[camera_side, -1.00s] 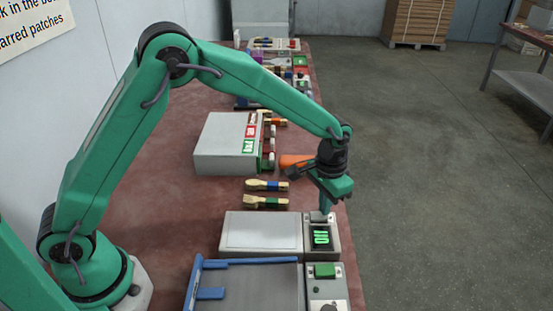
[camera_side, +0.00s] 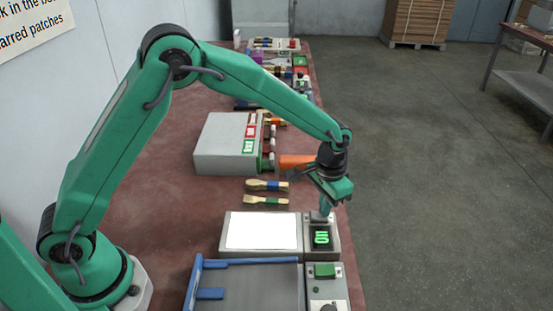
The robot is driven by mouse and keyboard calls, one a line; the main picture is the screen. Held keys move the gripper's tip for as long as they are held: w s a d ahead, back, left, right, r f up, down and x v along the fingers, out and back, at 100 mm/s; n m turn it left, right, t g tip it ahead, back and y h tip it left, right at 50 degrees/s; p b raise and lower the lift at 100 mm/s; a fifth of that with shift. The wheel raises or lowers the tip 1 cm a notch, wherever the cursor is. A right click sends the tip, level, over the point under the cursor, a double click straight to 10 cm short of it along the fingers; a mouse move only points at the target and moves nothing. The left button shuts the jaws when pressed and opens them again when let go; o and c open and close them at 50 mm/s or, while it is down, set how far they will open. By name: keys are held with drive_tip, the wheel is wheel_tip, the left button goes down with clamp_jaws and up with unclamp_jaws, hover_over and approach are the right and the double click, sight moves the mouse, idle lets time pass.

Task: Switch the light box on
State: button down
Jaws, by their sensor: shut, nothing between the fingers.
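The light box (camera_side: 262,231) lies near the front of the red table, and its flat panel glows bright white. At its right end is a grey control block with a dark rocker switch (camera_side: 320,238) that shows green lit marks. My gripper (camera_side: 321,214) points down with its tips shut and empty at the far edge of the switch. I cannot tell whether the tips touch the switch.
A blue-edged tray (camera_side: 250,285) with a green-button control box (camera_side: 325,285) stands just in front. A grey box (camera_side: 228,145) and an orange object (camera_side: 296,161) stand farther back. The table's right edge is close.

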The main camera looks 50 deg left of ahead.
drive_tip(key=shift+r, duration=3.4)
drive_tip(key=shift+s+a+r, duration=0.1)
drive_tip(key=s+a+r+n+t, duration=0.2)
drive_tip(key=s+a+r+t, duration=0.1)
drive_tip(key=s+a+r, duration=0.9)
drive_tip(key=s+a+r+n+t, duration=0.1)
drive_tip(key=s+a, duration=0.4)
drive_tip(key=s, duration=0.8)
drive_tip(key=shift+t, duration=0.8)
